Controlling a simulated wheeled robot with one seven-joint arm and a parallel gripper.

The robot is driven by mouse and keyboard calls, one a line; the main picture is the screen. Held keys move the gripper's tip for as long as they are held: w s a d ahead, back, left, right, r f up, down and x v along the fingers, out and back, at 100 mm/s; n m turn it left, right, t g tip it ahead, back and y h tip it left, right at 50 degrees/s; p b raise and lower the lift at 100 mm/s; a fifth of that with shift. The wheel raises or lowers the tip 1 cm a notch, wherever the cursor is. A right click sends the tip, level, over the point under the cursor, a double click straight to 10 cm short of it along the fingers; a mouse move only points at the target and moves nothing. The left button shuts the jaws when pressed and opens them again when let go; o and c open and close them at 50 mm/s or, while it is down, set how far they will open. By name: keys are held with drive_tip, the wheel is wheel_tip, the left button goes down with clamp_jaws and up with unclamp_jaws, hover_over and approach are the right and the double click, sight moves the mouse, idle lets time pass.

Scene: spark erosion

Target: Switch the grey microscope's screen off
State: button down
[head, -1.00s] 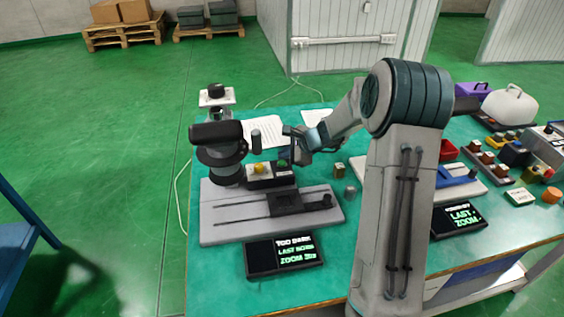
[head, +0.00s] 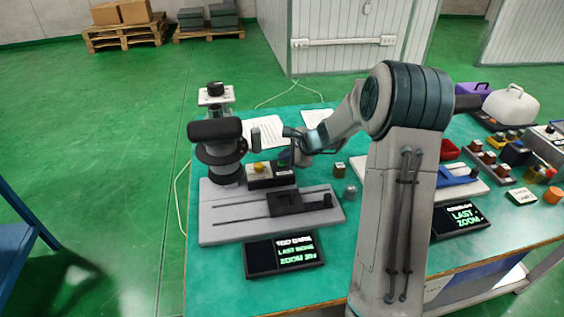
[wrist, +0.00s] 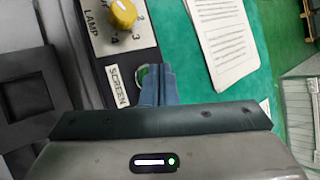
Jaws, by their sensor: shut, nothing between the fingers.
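The grey microscope (head: 217,228) stands at the left of the table, with a black head (head: 215,132). Its screen (head: 262,258) in front is lit and reads TOO DARK with further lines of text. Its dark control box (head: 258,183) carries a yellow lamp knob (head: 259,167), also in the wrist view (wrist: 123,13). Beside the SCREEN label (wrist: 118,86) in the wrist view is a green button (wrist: 140,76), partly hidden by my fingers. My gripper (wrist: 157,82) is shut and empty, its tips at the button; I cannot tell whether they touch it.
A second microscope base with a blue stage (head: 455,178) and its own lit screen (head: 458,219) stands to the right. Papers (head: 265,130) lie behind the control box. Small cylinders (head: 350,193) stand right of the grey base. Several boxes and tools crowd the table's right end.

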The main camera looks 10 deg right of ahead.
sight(285, 164)
drive_tip(key=shift+f+b, duration=0.35)
drive_tip(key=shift+r, duration=0.15)
idle(0.3)
drive_tip(key=shift+r+p, duration=0.5)
drive_tip(key=shift+r, duration=0.15)
wheel_tip(285, 164, up, 6)
drive_tip(key=p, duration=0.4)
idle(1.1)
